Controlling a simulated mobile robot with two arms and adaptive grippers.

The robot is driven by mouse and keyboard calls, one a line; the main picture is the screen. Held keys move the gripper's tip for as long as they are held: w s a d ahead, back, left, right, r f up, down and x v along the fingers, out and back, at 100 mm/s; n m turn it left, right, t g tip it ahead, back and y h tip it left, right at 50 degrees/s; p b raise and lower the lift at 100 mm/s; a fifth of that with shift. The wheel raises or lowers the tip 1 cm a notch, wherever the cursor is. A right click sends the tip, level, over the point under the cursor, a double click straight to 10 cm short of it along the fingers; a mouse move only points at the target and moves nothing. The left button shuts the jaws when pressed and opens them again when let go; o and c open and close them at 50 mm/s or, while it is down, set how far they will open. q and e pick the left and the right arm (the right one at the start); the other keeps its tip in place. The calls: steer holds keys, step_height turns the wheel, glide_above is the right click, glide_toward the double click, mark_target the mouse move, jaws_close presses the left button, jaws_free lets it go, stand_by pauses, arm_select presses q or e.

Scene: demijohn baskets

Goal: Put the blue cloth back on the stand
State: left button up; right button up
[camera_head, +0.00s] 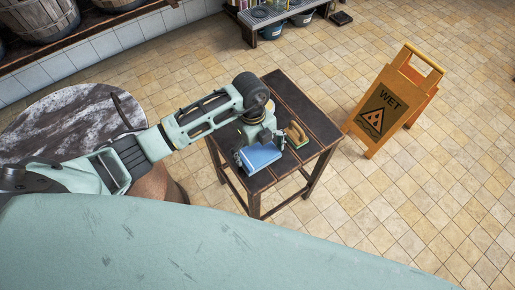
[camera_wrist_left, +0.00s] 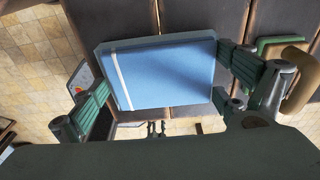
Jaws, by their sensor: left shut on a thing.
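The blue cloth (camera_head: 260,157) is a folded pad with a pale stripe, seen also in the wrist view (camera_wrist_left: 165,75). My left gripper (camera_head: 258,143) is shut on it, with a green-padded finger at each side of the cloth in the wrist view (camera_wrist_left: 165,82). The stand (camera_head: 288,92) is a small dark wooden table. The cloth is over the near left part of its top; I cannot tell whether it touches the wood. My right gripper is not in view.
A wooden-handled brush with green (camera_head: 297,136) lies on the stand, close right of the cloth. An orange wet-floor sign (camera_head: 378,112) stands right of the stand. A round marble-topped table (camera_head: 60,125) is at left. The tiled floor at right is open.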

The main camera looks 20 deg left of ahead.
mark_target(255, 148)
arm_select(q)
steer(key=shift+f, duration=0.1)
steer(key=o, duration=0.9)
steer(key=shift+o, duration=0.2)
step_height(255, 148, up, 12)
steer(key=w+a, duration=0.1)
steer(key=shift+b, duration=0.3)
